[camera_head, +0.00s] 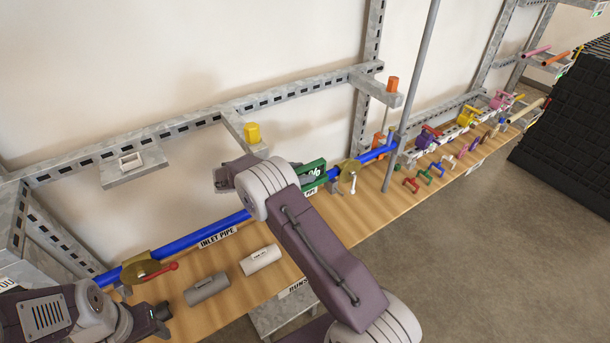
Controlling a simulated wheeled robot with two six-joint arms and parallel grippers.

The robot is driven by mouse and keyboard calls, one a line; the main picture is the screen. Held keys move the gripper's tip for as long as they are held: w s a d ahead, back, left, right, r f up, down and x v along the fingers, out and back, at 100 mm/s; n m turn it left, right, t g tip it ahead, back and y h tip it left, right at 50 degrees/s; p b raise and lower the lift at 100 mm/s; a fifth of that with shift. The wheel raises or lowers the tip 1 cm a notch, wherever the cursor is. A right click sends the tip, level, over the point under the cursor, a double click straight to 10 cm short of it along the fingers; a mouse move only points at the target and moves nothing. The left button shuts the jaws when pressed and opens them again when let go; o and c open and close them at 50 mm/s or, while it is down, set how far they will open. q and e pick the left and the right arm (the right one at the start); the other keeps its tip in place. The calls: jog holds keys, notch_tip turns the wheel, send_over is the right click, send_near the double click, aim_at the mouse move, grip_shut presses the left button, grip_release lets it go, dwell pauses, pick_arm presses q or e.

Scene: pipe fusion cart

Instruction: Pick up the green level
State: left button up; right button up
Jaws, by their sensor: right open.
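A green part with white marks (314,174) stands at the blue pipe, just right of my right wrist, which hides some of it. A small green handle-shaped piece (425,176) lies farther right on the bench, between a red one and a blue one. I cannot tell for sure which is the level. My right gripper (221,178) is above the blue pipe, left of the green part and apart from it; it is open, and no object shows in it. My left gripper (160,311) is low at the left, near the bench's front edge; its fingers are not clear.
The blue pipe (205,232) runs along the wooden bench (370,205), with a brass valve with a red handle (140,270) at left. A grey cylinder (207,288) and a white cylinder (260,260) lie in front. Open floor lies right.

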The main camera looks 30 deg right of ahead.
jog(key=shift+a, duration=0.1)
grip_shut()
jog(key=shift+r+b, duration=0.5)
jog(key=shift+s+r+b, duration=0.2)
jog(key=shift+r+b, duration=0.2)
jog(key=shift+r, duration=0.2)
jog(key=shift+s+r+b, duration=0.15)
jog(key=shift+r+b, duration=0.25)
jog(key=shift+r, duration=0.15)
jog(key=s+d+b, duration=0.1)
jog(key=s+b, duration=0.5)
jog(key=s, duration=1.1)
jog(key=shift+s+d, duration=0.15)
jog(key=shift+d, duration=0.1)
